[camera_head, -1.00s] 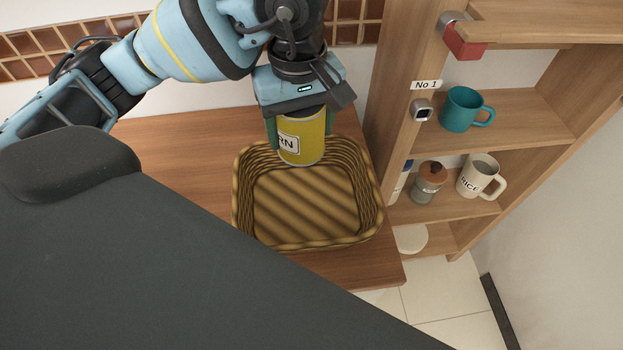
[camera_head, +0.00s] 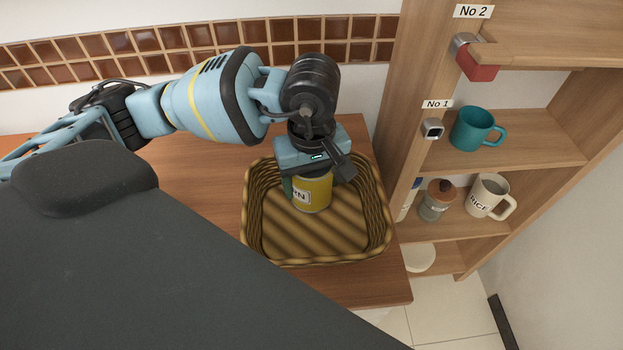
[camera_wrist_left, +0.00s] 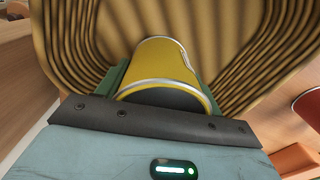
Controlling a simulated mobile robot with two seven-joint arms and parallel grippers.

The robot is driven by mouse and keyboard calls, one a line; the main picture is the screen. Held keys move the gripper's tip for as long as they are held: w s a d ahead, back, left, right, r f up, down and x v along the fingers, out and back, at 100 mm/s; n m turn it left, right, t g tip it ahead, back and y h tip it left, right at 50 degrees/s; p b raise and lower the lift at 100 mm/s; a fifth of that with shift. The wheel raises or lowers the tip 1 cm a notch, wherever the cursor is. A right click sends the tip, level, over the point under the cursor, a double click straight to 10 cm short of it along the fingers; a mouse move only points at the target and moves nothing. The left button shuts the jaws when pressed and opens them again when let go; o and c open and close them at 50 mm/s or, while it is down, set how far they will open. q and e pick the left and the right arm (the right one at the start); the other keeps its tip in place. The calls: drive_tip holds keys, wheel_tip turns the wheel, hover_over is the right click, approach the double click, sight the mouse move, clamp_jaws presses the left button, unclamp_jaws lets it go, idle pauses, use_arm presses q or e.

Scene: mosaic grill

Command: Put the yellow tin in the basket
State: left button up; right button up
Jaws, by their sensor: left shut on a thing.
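The yellow tin (camera_head: 314,194) has a white label ending in "RN". It is upright inside the woven basket (camera_head: 254,222), near the back wall; I cannot tell whether its bottom touches the basket floor. My left gripper (camera_head: 308,182) is shut on the tin from above, its green fingers on either side. In the left wrist view the tin (camera_wrist_left: 165,68) lies between the fingers, with the ribbed basket wall (camera_wrist_left: 75,45) around it. My right gripper is not in view.
The basket stands on a wooden table (camera_head: 205,165). To its right is a wooden shelf (camera_head: 545,130) with a teal mug (camera_head: 470,130), a lidded jar (camera_head: 436,203) and a "RICE" mug (camera_head: 486,195). A tiled wall strip (camera_head: 200,38) runs behind.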

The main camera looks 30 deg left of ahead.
use_arm(q)
drive_tip(key=shift+f, duration=0.25)
drive_tip(key=shift+f, duration=0.1)
drive_tip(key=shift+f, duration=0.1)
drive_tip(key=o, duration=1.3)
drive_tip(key=shift+c, duration=0.2)
wheel_tip(320, 180, up, 12)
drive_tip(key=shift+r, duration=0.2)
